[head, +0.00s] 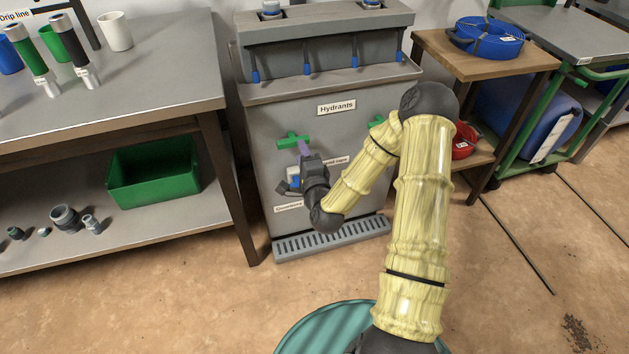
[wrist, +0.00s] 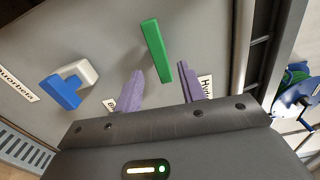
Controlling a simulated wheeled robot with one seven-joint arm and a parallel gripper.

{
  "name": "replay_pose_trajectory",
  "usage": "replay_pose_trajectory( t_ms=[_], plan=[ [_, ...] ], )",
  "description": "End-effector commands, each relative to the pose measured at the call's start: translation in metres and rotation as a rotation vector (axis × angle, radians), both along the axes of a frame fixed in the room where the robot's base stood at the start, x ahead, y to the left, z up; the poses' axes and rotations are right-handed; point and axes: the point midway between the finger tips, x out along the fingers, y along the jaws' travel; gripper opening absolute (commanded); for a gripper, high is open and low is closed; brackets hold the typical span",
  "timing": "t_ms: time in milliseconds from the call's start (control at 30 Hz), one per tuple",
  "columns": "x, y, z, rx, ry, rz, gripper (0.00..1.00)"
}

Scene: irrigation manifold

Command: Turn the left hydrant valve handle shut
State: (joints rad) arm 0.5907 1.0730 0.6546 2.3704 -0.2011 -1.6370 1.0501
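The left hydrant valve handle (head: 291,140) is a green bar on the front of the grey hydrant cabinet (head: 262,165), below the "Hydrants" label. In the wrist view the green handle (wrist: 156,50) lies just ahead of my fingertips, in line with the gap between them. My gripper (head: 303,148) has two purple fingers that touch or nearly touch the handle's lower side in the head view. In the wrist view my gripper (wrist: 160,80) is open, its fingers spread apart with nothing clearly held. A second green handle (head: 376,122) shows at right, partly hidden by my arm.
A blue-and-white valve (head: 294,178) sits below the handle; it also shows in the wrist view (wrist: 68,86). A workbench (head: 215,105) with a green bin (head: 153,172) stands left. A wooden shelf (head: 490,65) stands right. A grate (head: 330,238) lies at the cabinet's foot.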

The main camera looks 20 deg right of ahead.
Motion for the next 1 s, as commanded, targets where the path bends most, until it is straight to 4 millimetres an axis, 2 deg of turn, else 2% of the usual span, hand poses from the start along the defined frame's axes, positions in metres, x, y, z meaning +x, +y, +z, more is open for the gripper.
replay_pose_trajectory(
  t_ms=[300, 767, 1000],
  plan=[
    [-0.063, -0.001, 0.002, 0.002, 0.006, -0.001, 0.40],
    [-0.090, 0.000, 0.005, 0.002, 0.004, -0.001, 0.40],
    [-0.103, -0.002, -0.002, 0.002, 0.016, 0.002, 0.40]
  ],
)
